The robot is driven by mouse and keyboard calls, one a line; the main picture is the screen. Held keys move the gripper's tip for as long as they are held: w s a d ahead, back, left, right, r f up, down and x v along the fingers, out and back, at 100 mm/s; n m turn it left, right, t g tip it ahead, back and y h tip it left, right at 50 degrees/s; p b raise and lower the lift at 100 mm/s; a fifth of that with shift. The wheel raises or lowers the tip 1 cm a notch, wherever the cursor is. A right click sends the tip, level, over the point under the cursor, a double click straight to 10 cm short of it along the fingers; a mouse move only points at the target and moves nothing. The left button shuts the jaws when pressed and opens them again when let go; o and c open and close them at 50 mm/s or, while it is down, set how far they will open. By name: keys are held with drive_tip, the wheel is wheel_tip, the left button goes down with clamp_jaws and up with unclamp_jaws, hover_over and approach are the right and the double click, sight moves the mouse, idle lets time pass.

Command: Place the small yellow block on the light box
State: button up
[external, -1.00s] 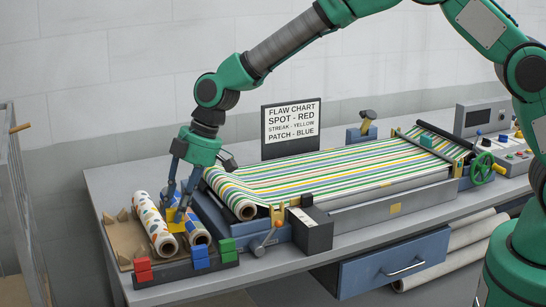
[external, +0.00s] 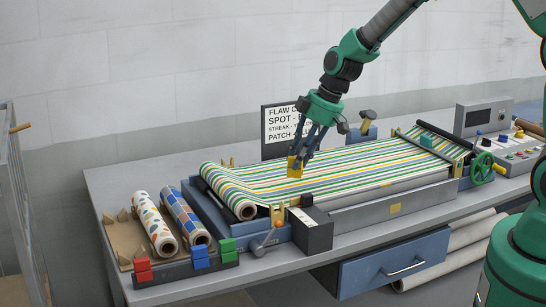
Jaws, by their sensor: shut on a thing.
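My gripper (external: 299,159) is shut on the small yellow block (external: 294,170). It holds the block over the left-middle part of the striped sheet (external: 350,165); whether the block touches the sheet I cannot tell. The sheet is stretched over a long grey bed (external: 375,211), which seems to be the light box; its top is mostly hidden by the sheet. The sheet's left end is wound on a roll (external: 247,213).
A rack at front left holds red (external: 143,271), blue (external: 201,257) and green (external: 229,250) blocks. Two patterned rolls lie behind it. A flaw chart (external: 280,127) stands behind the sheet, partly hidden by my gripper. A dark box (external: 312,230) and green handwheel (external: 483,167) flank the bed.

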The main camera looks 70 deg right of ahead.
drive_tip(key=s+d+m, duration=0.1)
drive_tip(key=s+d, duration=0.3)
drive_tip(key=s, duration=0.4)
drive_tip(key=s+d+f+m+h, duration=0.1)
drive_tip(key=s+d, duration=0.3)
drive_tip(key=s, duration=0.5)
drive_tip(key=s+d+m+h+p, duration=0.1)
drive_tip(key=s+d+m, duration=0.2)
drive_tip(key=s, duration=0.6)
drive_tip(key=shift+s+d+f, duration=0.15)
drive_tip(key=shift+d+f, duration=0.05)
drive_tip(key=shift+d, duration=0.65)
drive_tip(key=shift+d, duration=0.1)
drive_tip(key=p, duration=0.2)
approach(352, 171)
drive_tip(key=shift+w, duration=0.9)
drive_tip(key=shift+f, duration=1.7)
drive_tip(key=shift+f+b, duration=0.15)
drive_tip(key=shift+b, duration=0.2)
